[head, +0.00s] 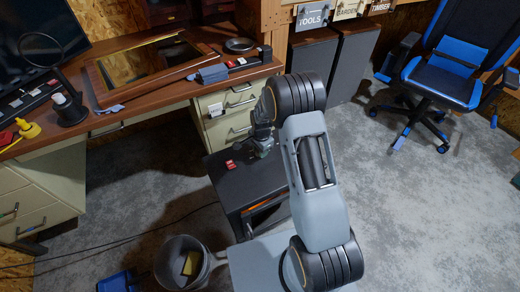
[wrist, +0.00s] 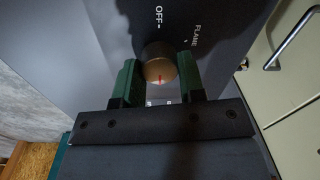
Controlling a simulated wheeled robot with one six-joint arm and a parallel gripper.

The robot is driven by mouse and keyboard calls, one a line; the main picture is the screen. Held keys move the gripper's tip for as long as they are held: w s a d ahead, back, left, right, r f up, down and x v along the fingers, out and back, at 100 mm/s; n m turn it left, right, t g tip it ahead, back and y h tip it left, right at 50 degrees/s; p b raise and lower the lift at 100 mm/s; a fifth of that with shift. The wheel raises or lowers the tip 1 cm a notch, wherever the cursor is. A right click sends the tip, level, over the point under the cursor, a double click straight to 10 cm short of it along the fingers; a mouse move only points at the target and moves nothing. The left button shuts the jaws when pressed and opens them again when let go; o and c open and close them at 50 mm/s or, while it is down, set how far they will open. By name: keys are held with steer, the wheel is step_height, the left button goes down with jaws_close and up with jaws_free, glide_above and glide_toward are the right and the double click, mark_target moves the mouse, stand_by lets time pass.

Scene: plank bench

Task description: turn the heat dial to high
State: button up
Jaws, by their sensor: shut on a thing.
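The heat dial (wrist: 158,62) is a round brown knob with a small red mark, on a dark panel. "OFF" is printed above it in the wrist view, and a word that seems to read "FLAME" is to its upper right. Lettering below the dial is mostly hidden by my gripper. My gripper (wrist: 160,80) has its two green fingers closed on either side of the dial. In the head view my gripper (head: 263,146) is over the back of a dark box-shaped unit (head: 246,183); the dial itself cannot be made out there.
A small red object (head: 231,165) lies on the dark unit's top. A drawer cabinet (head: 228,112) under the plank bench (head: 180,88) stands just behind. A grey bin (head: 184,262) is at front left. A blue-black chair (head: 440,78) stands at right, with open floor before it.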

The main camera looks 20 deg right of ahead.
stand_by(0.4)
steer(key=o, duration=0.9)
steer(key=r+p, duration=0.1)
steer(key=r, duration=0.3)
steer(key=r+p, duration=0.1)
steer(key=r, duration=0.4)
steer(key=r+p, duration=0.1)
steer(key=r, duration=0.3)
steer(key=shift+s+d+r, duration=0.1)
steer(key=shift+s+r, duration=0.2)
steer(key=shift+r, duration=0.1)
steer(key=s+r+n+t+p, duration=0.1)
steer(key=s+r+n+p, duration=0.3)
steer(key=r, duration=0.7)
steer(key=s+r+n+t+p, duration=0.1)
steer(key=s+r+n+p, duration=0.4)
steer(key=s+r+p, duration=0.3)
steer(key=s+a+r+n+t+p, duration=0.1)
steer(key=s+r+n+p, duration=0.3)
steer(key=s+r, duration=0.6)
step_height(320, 180, up, 4)
steer(key=shift+s+r+n+p, duration=0.15)
steer(key=shift+n+p, duration=0.25)
steer(key=shift+p, duration=0.6)
